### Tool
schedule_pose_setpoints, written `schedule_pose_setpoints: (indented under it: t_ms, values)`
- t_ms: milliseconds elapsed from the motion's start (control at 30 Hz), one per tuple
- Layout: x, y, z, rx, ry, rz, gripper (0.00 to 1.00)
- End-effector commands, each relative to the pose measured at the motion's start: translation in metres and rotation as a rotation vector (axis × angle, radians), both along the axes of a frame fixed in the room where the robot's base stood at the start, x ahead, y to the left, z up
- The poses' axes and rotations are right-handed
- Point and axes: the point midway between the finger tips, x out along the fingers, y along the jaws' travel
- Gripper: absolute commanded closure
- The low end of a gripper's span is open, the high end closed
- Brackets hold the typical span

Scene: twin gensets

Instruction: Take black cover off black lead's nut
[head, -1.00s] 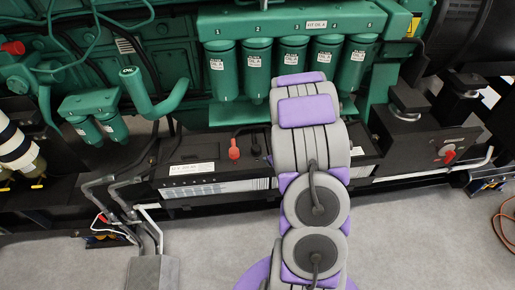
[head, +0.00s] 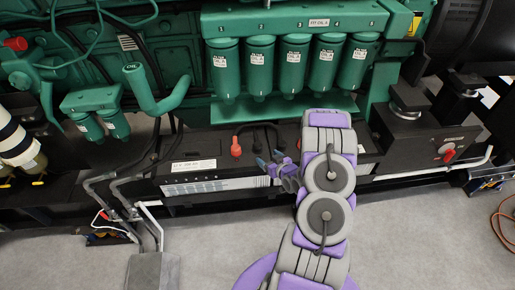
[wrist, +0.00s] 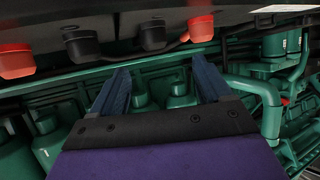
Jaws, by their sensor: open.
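My gripper (head: 276,162) is open and empty in front of the battery's front edge in the head view. In the wrist view its two blue fingers (wrist: 162,72) stand apart, with nothing between them. Two black covers, one left (wrist: 82,42) and one right (wrist: 152,33), show beyond the fingertips in the wrist view, apart from them. I cannot tell which one belongs to the black lead's nut. A black lead (head: 258,126) arches behind the gripper in the head view, its right end partly hidden by the arm.
A red cover (head: 236,147) stands left of the gripper on the black battery (head: 215,180). Red covers also flank the black ones in the wrist view (wrist: 200,28). Green filters (head: 258,66) hang behind. Grey pipes (head: 125,190) stand left.

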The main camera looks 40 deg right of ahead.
Motion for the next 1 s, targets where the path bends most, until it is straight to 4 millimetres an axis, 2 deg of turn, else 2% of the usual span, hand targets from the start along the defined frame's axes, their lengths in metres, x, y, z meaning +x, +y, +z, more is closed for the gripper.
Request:
schedule_pose_setpoints:
  t_ms: [33, 200, 333, 567, 900, 1000]
  values:
    - [0.010, -0.001, -0.007, 0.000, 0.000, 0.002, 0.22]
    - [0.038, -0.010, -0.019, 0.004, -0.001, 0.003, 0.22]
    - [0.050, -0.012, -0.024, 0.005, 0.002, 0.001, 0.22]
    - [0.058, -0.014, -0.026, 0.003, 0.000, -0.001, 0.22]
    - [0.096, -0.025, -0.043, 0.003, 0.000, 0.002, 0.22]
    - [0.101, -0.027, -0.045, 0.006, 0.000, 0.001, 0.22]
